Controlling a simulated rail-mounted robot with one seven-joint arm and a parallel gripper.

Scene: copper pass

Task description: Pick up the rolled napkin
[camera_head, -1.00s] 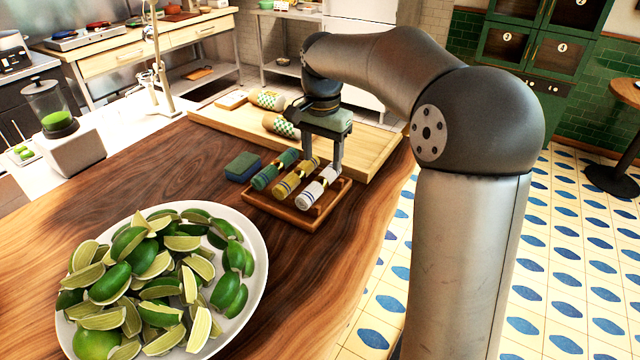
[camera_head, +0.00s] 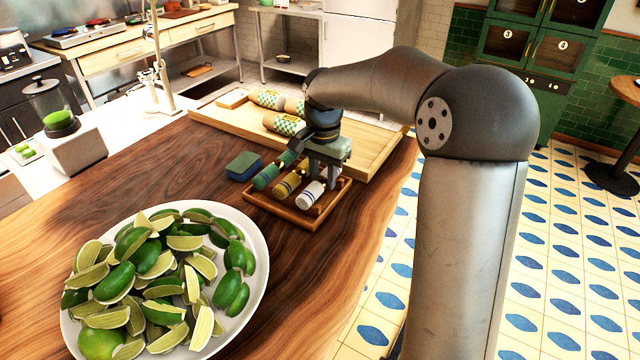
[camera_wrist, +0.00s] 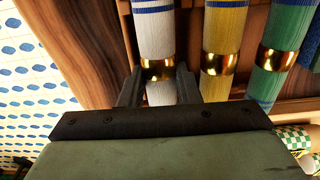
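Three rolled napkins with gold rings lie side by side in a small wooden tray (camera_head: 288,211). They are a green one (camera_head: 264,179), a yellow one (camera_head: 286,185) and a white one with blue stripes (camera_head: 310,196). My gripper (camera_head: 323,171) is low over the white napkin. In the wrist view, my gripper's two fingers (camera_wrist: 159,82) stand on either side of the white napkin (camera_wrist: 156,38), at its gold ring. Any gap between fingers and napkin is too small to tell. The yellow (camera_wrist: 222,35) and green (camera_wrist: 287,30) napkins lie to the right of the fingers.
A blue-green sponge (camera_head: 244,166) lies left of the tray. A plate of lime wedges (camera_head: 251,300) stands in front. Behind is a pale wooden board (camera_head: 375,153) with checkered rolls (camera_head: 284,124). The table's right edge is close to the tray.

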